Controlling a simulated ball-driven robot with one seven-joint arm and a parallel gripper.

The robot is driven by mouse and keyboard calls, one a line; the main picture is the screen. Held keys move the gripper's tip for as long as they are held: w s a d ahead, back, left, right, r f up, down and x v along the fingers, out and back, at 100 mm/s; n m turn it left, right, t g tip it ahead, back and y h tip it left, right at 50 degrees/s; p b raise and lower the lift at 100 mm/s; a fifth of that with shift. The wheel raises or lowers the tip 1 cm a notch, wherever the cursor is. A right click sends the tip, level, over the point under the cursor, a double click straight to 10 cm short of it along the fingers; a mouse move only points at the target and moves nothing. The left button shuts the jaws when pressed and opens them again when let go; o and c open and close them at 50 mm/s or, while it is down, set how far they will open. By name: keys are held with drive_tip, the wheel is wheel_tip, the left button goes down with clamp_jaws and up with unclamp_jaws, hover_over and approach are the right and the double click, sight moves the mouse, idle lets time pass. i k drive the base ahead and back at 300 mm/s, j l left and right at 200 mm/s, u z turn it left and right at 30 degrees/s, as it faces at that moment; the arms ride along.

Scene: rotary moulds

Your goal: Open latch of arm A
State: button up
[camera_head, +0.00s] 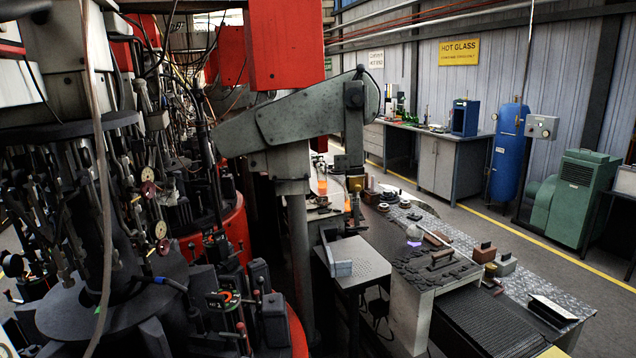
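No part that I can identify as my gripper shows in this view. The rotary mould machine (130,220) fills the left side, with dark mould parts, rods, hoses and small round gauges. A red ring-shaped base (228,228) shows behind its lower part. Several dark blocks with small handles (272,318) sit on the machine at lower centre-left. A large grey machine arm (300,112) stands on a post at the centre and reaches right. I cannot tell which part is arm A, and no latch is clear enough to be called open or shut.
A workbench with tools (437,270) and a dark conveyor (485,320) stand right of the post. A small grey table (352,262) is close beside the post. A blue tank (508,155) and green machine (570,195) stand by the wall. Floor is free along the yellow line.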

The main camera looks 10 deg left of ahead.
sight(356, 182)
drive_tip(key=i+j+u, duration=0.15)
drive_tip(key=i, duration=0.25)
drive_tip(key=i+l+u, duration=0.35)
drive_tip(key=i+l, duration=0.15)
drive_tip(key=i, duration=0.3)
drive_tip(key=i+l+u, duration=0.3)
drive_tip(key=i+l, duration=0.4)
drive_tip(key=i+l+u, duration=0.35)
drive_tip(key=i+l, duration=0.35)
drive_tip(key=l, duration=0.2)
